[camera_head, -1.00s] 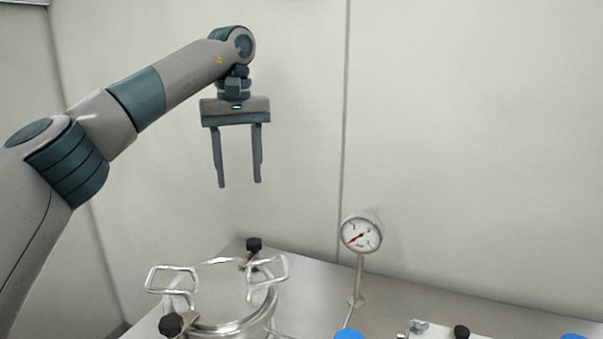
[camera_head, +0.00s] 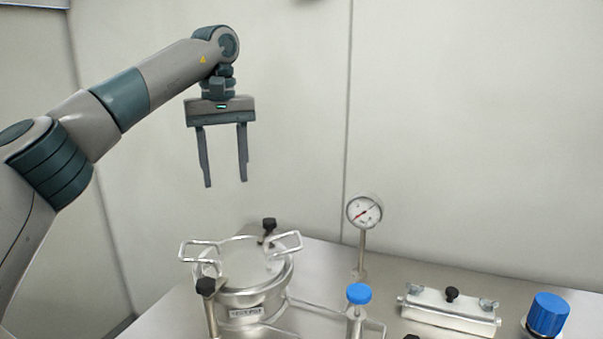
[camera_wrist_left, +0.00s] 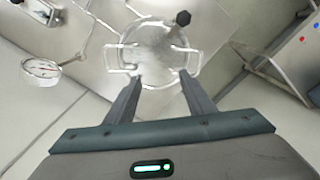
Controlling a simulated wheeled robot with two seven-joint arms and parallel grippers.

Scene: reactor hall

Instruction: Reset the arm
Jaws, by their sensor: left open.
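My left gripper (camera_head: 225,184) hangs with its two fingers pointing down, open and empty. It is in the air above and a little left of a steel pot (camera_head: 240,262) with a round lid and wire handles. In the left wrist view the open fingers (camera_wrist_left: 160,84) reach toward the same pot (camera_wrist_left: 155,55), with nothing between them. My left arm comes in from the left and bends down at the wrist. My right gripper is not in view.
A steel table (camera_head: 330,262) carries a pressure gauge (camera_head: 364,211) on a post, a blue-capped valve (camera_head: 359,294), a steel box (camera_head: 450,309) with a black knob and a blue-capped bottle (camera_head: 548,314). Pale walls stand behind. The air around the gripper is clear.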

